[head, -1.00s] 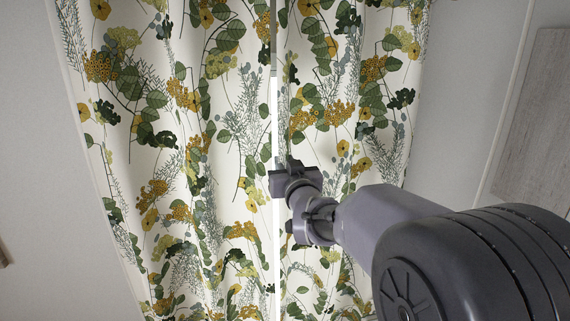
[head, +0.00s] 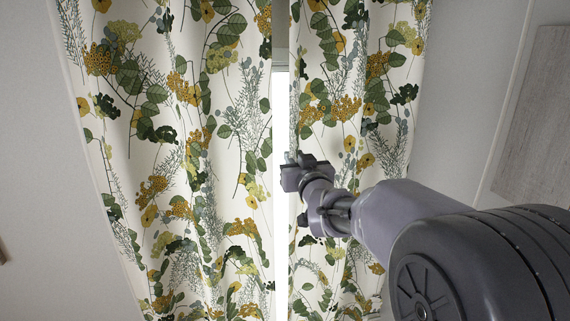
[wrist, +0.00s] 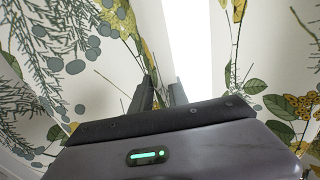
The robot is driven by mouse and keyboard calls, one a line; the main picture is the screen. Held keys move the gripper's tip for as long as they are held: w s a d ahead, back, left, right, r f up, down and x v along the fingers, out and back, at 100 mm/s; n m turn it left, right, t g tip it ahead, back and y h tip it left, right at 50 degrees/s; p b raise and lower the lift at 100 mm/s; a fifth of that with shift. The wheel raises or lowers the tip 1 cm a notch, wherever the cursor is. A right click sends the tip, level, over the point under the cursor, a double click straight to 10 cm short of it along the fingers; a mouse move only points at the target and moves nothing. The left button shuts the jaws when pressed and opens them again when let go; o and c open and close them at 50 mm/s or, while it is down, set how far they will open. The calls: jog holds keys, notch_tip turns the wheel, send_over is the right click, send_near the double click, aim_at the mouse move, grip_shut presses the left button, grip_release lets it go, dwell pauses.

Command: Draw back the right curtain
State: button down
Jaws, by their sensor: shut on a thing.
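The right curtain (head: 375,100), white with a green and yellow leaf and flower print, hangs on the right side of the window. Its inner edge is apart from the left curtain (head: 170,130), and a bright strip of window (head: 281,130) shows between them. My gripper (head: 291,173) is at the inner edge of the right curtain, about halfway down the view, shut on that edge. The pinched cloth itself is mostly hidden.
Pale walls flank the curtains, left (head: 30,130) and right (head: 465,100). A grey wood-look panel (head: 540,110) is on the right wall. The left curtain hangs close beside my gripper.

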jog(key=w+d+p, duration=0.1)
jog(key=w+d, duration=0.1)
jog(key=d, duration=0.6)
jog(key=w+d, duration=0.2)
jog(key=d, duration=0.6)
jog(key=shift+w+d+p, duration=0.25)
jog(key=shift+w+p, duration=0.1)
jog(key=c, duration=1.3)
grip_release()
jog(key=shift+w, duration=0.15)
